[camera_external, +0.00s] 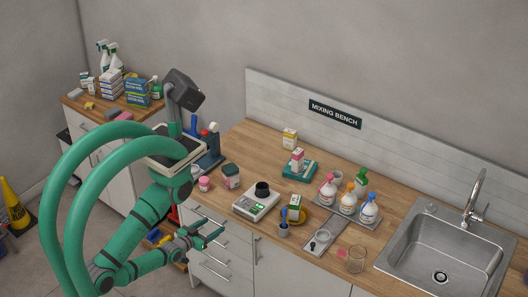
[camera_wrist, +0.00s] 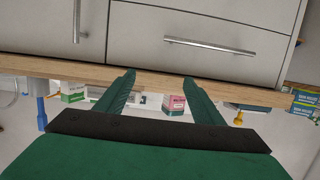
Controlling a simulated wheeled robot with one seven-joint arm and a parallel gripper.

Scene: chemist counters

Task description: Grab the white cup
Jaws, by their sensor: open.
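My gripper (camera_external: 214,232) is open and empty in the external view, in front of the drawers and left of the counter's things. No cup is clearly plain white.
The sink (camera_external: 440,262) is at right. Drawer handles (camera_wrist: 210,46) stick out near my gripper.

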